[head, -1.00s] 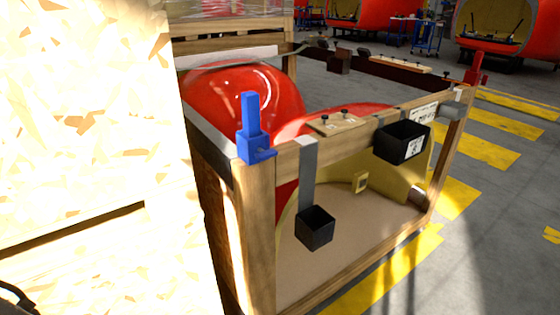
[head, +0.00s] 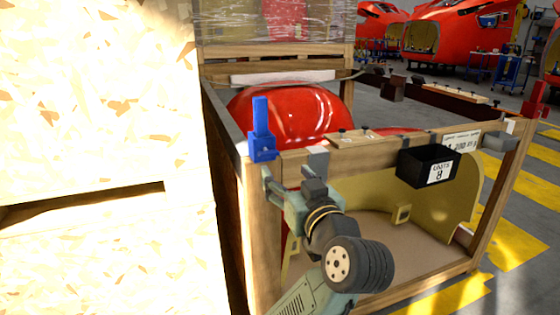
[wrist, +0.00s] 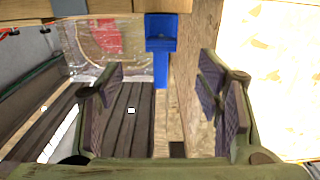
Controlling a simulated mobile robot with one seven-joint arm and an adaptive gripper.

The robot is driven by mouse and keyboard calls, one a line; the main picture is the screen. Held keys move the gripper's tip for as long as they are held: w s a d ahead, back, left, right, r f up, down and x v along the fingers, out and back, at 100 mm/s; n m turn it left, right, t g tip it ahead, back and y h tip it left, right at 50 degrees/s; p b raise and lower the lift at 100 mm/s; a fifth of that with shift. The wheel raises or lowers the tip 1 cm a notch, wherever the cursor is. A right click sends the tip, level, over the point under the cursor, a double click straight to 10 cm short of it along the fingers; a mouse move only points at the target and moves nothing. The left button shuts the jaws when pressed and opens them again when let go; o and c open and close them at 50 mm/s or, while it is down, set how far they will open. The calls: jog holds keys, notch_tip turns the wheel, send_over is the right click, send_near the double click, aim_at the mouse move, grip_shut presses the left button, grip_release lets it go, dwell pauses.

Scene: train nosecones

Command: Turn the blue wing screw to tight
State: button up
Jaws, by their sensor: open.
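A blue clamp-like piece (head: 262,146) with an upright bar sits on the near corner of the wooden crate (head: 420,138). A small blue part, perhaps the wing screw, juts from its lower right side; its turn position is too small to tell. My gripper (head: 290,180) is just below and right of the blue piece, fingers towards it, open and empty. In the wrist view the blue piece (wrist: 161,45) shows at top centre, beyond and between the spread fingers (wrist: 162,95), apart from both. There its bar points down the picture.
A bright chipboard panel (head: 100,110) stands close on the left. The crate holds a red nosecone (head: 295,115). A black box marked 8 (head: 420,165) hangs on its front rail. A red clamp (head: 535,100) sits at the far right corner.

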aim_at(270, 155)
jog(key=p+x, duration=0.1)
jog(key=x, duration=0.9)
jog(key=shift+w+a+f, duration=0.1)
jog(key=shift+w+a, duration=0.05)
jog(key=shift+w, duration=0.2)
jog(key=shift+c, duration=0.5)
jog(key=c, duration=1.1)
